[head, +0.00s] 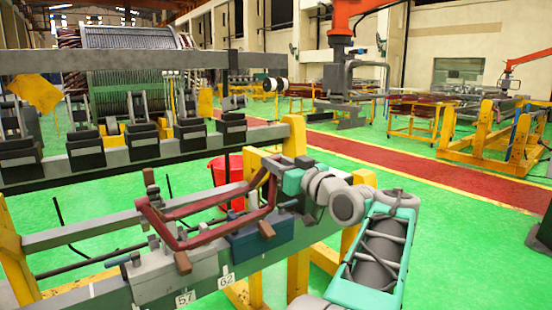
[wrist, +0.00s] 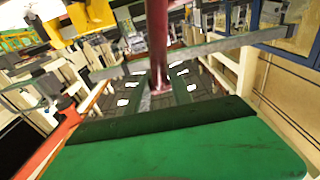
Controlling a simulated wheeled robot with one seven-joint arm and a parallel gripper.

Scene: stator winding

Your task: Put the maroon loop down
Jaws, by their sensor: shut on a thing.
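The maroon loop (head: 203,238) is a long, narrow frame of thick bar in the head view. It lies nearly level over the grey block (head: 170,277) and the blue block (head: 258,241). I cannot tell whether it touches them. My gripper (head: 272,170) is shut on the loop's right end, which rises to a point there. Its fingers are small and partly hidden by the teal wrist. In the wrist view a maroon bar of the loop (wrist: 157,45) runs upright into the middle, beyond my green gripper body.
A grey rail with black clamps (head: 145,140) on yellow posts stands behind the loop. A red bucket (head: 228,172) is on the green floor behind it. Number tags (head: 226,280) mark the front beam. Open floor and a red walkway (head: 400,165) lie to the right.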

